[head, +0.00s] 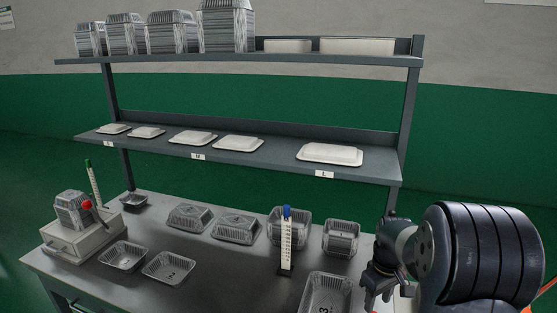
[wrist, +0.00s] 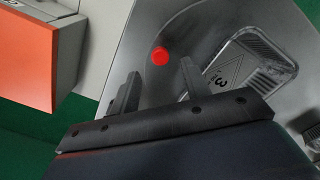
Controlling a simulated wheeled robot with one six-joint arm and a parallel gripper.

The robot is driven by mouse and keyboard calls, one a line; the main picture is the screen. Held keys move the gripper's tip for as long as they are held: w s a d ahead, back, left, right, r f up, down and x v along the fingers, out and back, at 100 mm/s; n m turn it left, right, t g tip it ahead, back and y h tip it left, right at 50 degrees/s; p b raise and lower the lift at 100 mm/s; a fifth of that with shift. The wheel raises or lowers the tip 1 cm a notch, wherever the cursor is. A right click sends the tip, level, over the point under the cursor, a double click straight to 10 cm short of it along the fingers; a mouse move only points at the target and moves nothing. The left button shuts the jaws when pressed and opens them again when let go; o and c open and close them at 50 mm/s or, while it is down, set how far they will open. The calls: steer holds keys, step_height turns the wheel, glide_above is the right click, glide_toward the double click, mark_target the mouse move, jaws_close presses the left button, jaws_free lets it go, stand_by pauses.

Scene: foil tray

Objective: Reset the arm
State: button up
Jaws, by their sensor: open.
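My gripper (head: 388,292) is at the lower right of the head view, beside the right end of the steel table (head: 225,272). In the wrist view its two dark fingers (wrist: 160,78) stand apart with nothing between their tips. A round red spot (wrist: 160,56) shows on the grey surface just beyond the fingertips; I cannot tell its height. A foil tray marked 3 (head: 326,295) is left of my gripper. It also shows in the wrist view (wrist: 270,72), right of the fingers, partly hidden by the right finger.
Several foil trays, some upside down (head: 237,229), stand on the table. A post with a blue top (head: 286,242) rises among them. A device with a red knob (head: 87,204) is at left. Shelves behind hold lids (head: 330,153) and tray stacks (head: 226,27). An orange box (wrist: 28,55) is near my gripper.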

step_height(320, 180, up, 6)
steer(key=f, duration=0.1)
step_height(320, 180, down, 10)
steer(key=shift+f, duration=0.1)
steer(key=shift+s+a+r+m, duration=0.15)
steer(key=shift+s+a+m, duration=0.1)
steer(key=shift+s+m, duration=0.3)
steer(key=shift+s+a+r+m, duration=0.1)
steer(key=shift+s+a+m, duration=0.15)
steer(key=shift+s+m, duration=0.3)
steer(key=shift+s+a+m+p, duration=0.35)
steer(key=shift+s+a+m, duration=0.25)
steer(key=shift+s+m, duration=0.4)
steer(key=shift+s+a+m, duration=0.6)
steer(key=shift+a+m, duration=0.15)
steer(key=shift+m, duration=0.45)
